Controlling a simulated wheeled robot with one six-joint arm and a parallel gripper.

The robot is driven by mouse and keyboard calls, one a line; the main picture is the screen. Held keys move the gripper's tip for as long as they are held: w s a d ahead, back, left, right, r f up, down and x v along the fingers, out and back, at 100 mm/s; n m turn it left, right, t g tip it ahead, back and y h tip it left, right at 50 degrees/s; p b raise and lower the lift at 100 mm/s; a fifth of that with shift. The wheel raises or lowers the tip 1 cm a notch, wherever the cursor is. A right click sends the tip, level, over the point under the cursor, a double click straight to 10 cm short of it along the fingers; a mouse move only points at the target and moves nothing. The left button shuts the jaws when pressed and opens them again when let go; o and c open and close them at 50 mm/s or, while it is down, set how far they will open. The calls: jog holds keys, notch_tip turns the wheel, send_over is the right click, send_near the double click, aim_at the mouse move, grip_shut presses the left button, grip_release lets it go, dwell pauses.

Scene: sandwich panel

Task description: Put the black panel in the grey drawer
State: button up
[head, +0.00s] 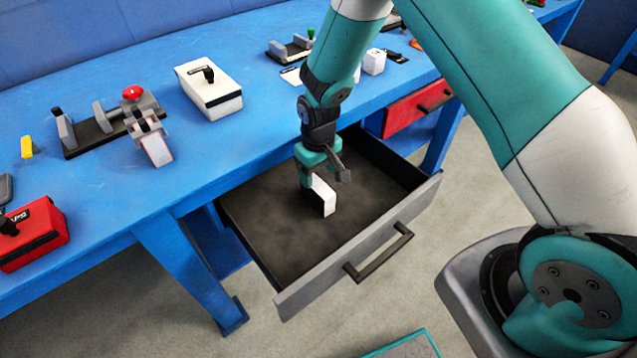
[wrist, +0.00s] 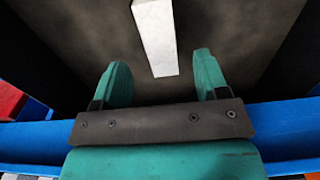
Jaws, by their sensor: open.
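The grey drawer (head: 372,243) stands pulled out from under the blue bench, with a dark bare floor inside. A small upright white-faced block (head: 326,197) is in it, near the middle; no face that I see of it is black, and I cannot pick out a separate black panel. My gripper (head: 323,178) is over the drawer, pointing down, its fingers apart. In the wrist view the open fingers (wrist: 161,65) have the white block (wrist: 157,38) just past their tips, between their lines, with a gap on both sides. Neither finger appears to touch it there.
A red drawer (head: 405,110) sits to the right, under the bench. The blue bench top (head: 200,150) carries a white box with a black handle (head: 210,88), a red-knobbed clamp fixture (head: 140,115) and a red case (head: 33,235). The drawer floor around the block is clear.

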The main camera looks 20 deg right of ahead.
notch_tip(320, 180, up, 6)
notch_tip(320, 180, up, 15)
jog(key=n+y, duration=0.1)
jog(key=y, duration=0.1)
send_over(319, 185)
jog(key=s+a, duration=0.3)
jog(key=s, duration=0.6)
jog(key=s+r+n+y, duration=0.1)
jog(key=s+r, duration=0.3)
jog(key=s, duration=0.4)
jog(key=s+a+r+n+y, duration=0.1)
jog(key=s+r, duration=0.4)
jog(key=s, duration=0.3)
jog(key=shift+s, duration=0.3)
jog(key=shift+a+r, duration=0.1)
jog(key=shift+a, duration=0.05)
